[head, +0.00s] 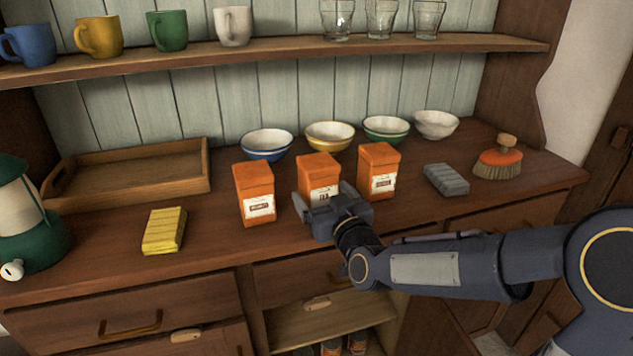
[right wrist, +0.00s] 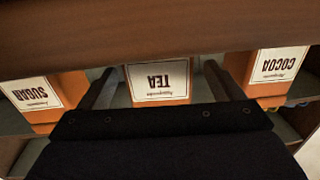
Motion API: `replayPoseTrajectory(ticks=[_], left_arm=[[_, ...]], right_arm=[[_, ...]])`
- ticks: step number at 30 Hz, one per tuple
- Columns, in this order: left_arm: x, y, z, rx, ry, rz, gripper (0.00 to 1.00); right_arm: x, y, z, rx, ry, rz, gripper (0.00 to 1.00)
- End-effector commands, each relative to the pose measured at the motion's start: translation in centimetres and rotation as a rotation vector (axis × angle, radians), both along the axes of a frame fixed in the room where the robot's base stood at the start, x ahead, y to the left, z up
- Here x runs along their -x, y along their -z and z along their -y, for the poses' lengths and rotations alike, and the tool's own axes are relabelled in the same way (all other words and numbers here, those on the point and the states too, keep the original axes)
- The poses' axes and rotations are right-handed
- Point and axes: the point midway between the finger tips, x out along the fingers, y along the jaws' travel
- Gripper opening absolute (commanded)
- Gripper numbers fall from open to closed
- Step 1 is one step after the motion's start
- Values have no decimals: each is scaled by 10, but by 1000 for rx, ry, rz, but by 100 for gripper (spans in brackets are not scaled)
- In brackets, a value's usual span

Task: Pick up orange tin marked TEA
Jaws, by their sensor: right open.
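The orange TEA tin (head: 318,172) stands upright on the counter, in the middle of a row of three orange tins. Its lower front is partly hidden by my right gripper (head: 325,200) in the head view. In the right wrist view the TEA label on the tin (right wrist: 159,82) is upside down and shows between the two fingers. My right gripper is open and directly in front of the tin, with a finger toward each side. I cannot tell whether the fingers touch it. My left gripper is not in view.
One orange tin (head: 255,194) stands left of the TEA tin, another (head: 378,171) close on its right. Bowls (head: 330,136) stand behind. A grey block (head: 446,180) and brush (head: 499,160) lie right; a yellow block (head: 164,231), wooden tray (head: 130,175) and green lantern (head: 28,225) are left.

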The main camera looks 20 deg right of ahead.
Motion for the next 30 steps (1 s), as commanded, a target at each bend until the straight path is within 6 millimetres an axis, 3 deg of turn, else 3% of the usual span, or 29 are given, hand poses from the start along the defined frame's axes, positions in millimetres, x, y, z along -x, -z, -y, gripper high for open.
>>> replayPoseTrajectory(ticks=[6,15,27,30], left_arm=[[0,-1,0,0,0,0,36],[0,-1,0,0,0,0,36],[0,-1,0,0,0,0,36],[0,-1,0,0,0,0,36]], right_arm=[[-31,-1,-3,-1,-1,-1,87],[-36,-1,-4,0,-1,-1,87],[-36,-2,-4,-1,0,-1,35],[-36,-3,-3,0,0,2,28]])
